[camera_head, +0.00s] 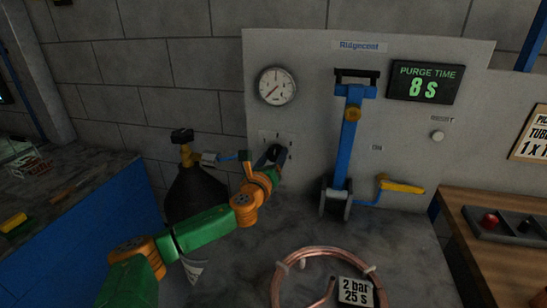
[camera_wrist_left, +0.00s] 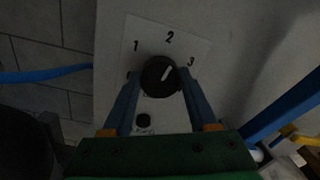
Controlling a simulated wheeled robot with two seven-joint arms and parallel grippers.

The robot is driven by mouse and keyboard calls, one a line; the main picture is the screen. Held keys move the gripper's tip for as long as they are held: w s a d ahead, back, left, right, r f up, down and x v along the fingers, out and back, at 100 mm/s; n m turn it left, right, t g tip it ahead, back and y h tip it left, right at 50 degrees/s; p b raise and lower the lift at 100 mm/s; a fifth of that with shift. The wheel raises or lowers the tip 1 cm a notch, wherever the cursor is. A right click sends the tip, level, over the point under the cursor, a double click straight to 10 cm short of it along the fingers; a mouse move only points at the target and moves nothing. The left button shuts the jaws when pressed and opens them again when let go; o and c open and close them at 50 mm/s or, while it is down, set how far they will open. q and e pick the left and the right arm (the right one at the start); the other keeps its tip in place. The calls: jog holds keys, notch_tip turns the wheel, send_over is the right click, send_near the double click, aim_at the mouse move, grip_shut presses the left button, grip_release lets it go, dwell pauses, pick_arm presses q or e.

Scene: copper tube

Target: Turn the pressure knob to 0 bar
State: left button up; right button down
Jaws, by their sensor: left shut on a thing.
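The black pressure knob (camera_wrist_left: 159,77) sits on a white scale plate (camera_wrist_left: 188,46) marked 1, 2 and 3. Its white pointer points up and slightly right, between 2 and 3. My left gripper (camera_wrist_left: 160,75) is shut on the knob, one blue finger on each side. In the head view my left gripper (camera_head: 276,154) is at the panel, hiding most of the knob. The 0 mark cannot be made out. A round gauge (camera_head: 277,86) is above the knob; its needle seems to point to the lower left. My right gripper is not in view.
A blue lever tool (camera_head: 347,140) and a yellow-handled valve (camera_head: 402,187) are right of the knob. A dark gas cylinder (camera_head: 195,190) stands left. A copper coil (camera_head: 300,257) lies on the bench by a card (camera_head: 355,291) reading "2 bar 25 s".

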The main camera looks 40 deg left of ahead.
pick_arm(q)
jog(key=n, duration=0.7)
jog(key=shift+b, duration=0.3)
jog(key=n, duration=0.6)
jog(key=shift+n, duration=0.3)
jog(key=n, duration=0.6)
jog(key=shift+n+y+p, duration=0.3)
jog(key=shift+y+p, duration=0.1)
jog(key=n, duration=0.3)
jog(key=shift+p, duration=0.35)
jog(key=shift+n+p, duration=0.4)
jog(key=shift+n, duration=1.3)
jog(key=shift+f, duration=0.1)
jog(key=o, duration=1.4)
